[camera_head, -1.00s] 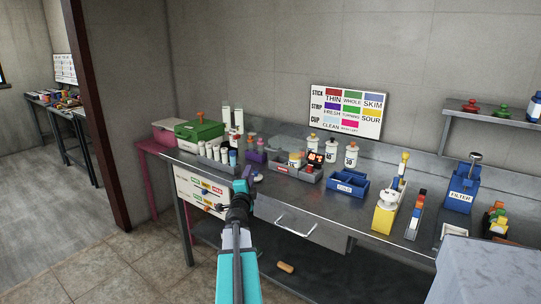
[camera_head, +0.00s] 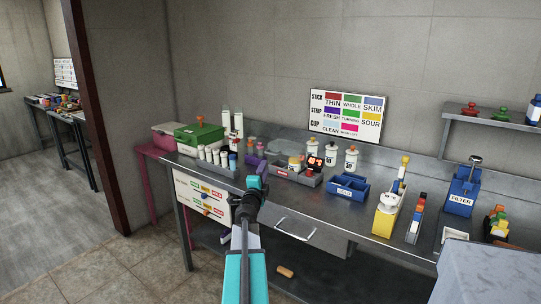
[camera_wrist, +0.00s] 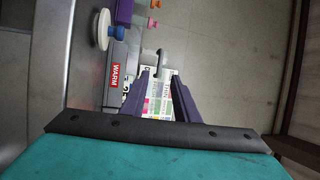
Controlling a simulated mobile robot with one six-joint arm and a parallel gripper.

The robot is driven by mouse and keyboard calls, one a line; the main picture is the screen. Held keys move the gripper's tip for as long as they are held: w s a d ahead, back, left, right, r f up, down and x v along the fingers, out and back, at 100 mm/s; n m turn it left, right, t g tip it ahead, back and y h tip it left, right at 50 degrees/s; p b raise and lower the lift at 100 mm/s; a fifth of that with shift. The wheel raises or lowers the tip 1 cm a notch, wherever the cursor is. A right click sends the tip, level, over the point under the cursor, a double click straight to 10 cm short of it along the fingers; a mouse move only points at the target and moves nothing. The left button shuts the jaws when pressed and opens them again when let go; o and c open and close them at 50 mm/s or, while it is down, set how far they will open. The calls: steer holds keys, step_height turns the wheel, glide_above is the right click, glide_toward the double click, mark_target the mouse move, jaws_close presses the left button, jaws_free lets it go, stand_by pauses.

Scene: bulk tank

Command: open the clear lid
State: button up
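A grey box with a red WARM label (camera_head: 283,168) stands on the metal bench. A pale see-through panel (camera_head: 288,147), which looks like the clear lid, shows behind and above the box, seemingly raised; its exact angle is hard to tell. My gripper (camera_head: 257,182) is in front of the bench edge, left of the box's label. In the wrist view, the purple fingers (camera_wrist: 162,85) are apart with nothing visible held between them. The WARM label (camera_wrist: 116,75) lies left of the fingers, and a small grey hooked piece (camera_wrist: 162,60) shows beyond their tips.
White bottles and a green case (camera_head: 200,135) stand left on the bench. A blue tray (camera_head: 347,188) and a yellow dispenser (camera_head: 387,217) stand to the right. A drawer with a handle (camera_head: 296,232) is below the bench top. A colour chart (camera_head: 347,113) stands against the wall.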

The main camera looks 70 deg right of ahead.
mark_target(270, 154)
steer(key=shift+p+x, duration=0.45)
steer(key=shift+x, duration=5.7)
steer(key=shift+r, duration=0.1)
steer(key=shift+c, duration=0.4)
jaws_close()
